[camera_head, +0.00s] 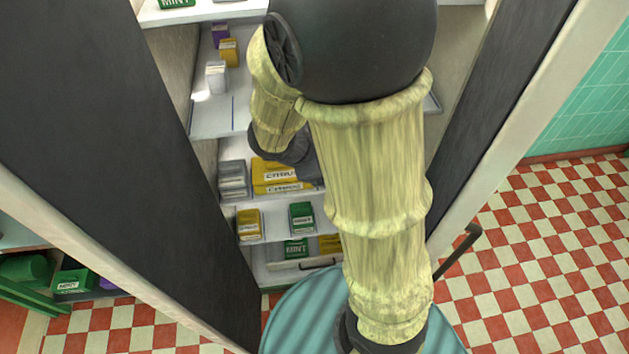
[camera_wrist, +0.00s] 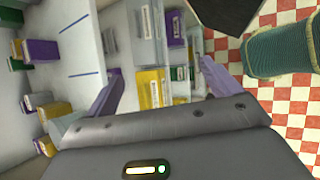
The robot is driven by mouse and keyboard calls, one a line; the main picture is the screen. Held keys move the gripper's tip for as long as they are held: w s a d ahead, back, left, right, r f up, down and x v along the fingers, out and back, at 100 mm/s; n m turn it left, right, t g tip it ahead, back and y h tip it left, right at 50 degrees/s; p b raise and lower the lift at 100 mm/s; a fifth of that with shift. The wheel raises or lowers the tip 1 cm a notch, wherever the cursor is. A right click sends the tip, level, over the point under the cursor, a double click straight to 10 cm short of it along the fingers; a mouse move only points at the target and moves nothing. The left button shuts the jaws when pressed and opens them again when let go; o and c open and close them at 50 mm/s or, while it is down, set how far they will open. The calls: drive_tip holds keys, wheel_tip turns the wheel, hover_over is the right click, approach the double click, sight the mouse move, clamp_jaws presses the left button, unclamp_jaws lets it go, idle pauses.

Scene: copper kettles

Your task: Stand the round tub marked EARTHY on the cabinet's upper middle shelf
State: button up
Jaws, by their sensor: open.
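I cannot make out a round tub marked EARTHY in either view. The cabinet stands open, and its shelf with a blue line (camera_head: 212,117) holds small boxes at the left and has bare white surface in front of them. I cannot tell for certain that this is the upper middle shelf. In the wrist view my gripper (camera_wrist: 170,88) is open, with its two purple fingers spread wide and nothing held between them. Shelves and boxes lie beyond the fingers. In the head view my arm hides the gripper and the middle of the cabinet.
Yellow CITRUS boxes (camera_head: 275,172) and grey boxes (camera_head: 233,180) fill a lower shelf. A green MINT box (camera_head: 297,248) is further down. Dark open doors (camera_head: 125,150) flank the cabinet. A green box (camera_head: 74,281) is at lower left. Checkered floor (camera_head: 540,250) is clear at right.

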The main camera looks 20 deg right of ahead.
drive_tip(key=s+a+m+y, duration=0.3)
drive_tip(key=s+m+y, duration=0.3)
drive_tip(key=m, duration=0.9)
drive_tip(key=shift+a+m+g+y, duration=0.3)
drive_tip(key=shift+m+g, duration=0.1)
drive_tip(key=shift+f, duration=0.1)
drive_tip(key=s+b+x, duration=0.2)
drive_tip(key=b+x, duration=0.9)
drive_tip(key=shift+s+f, duration=0.2)
drive_tip(key=shift+f, duration=0.2)
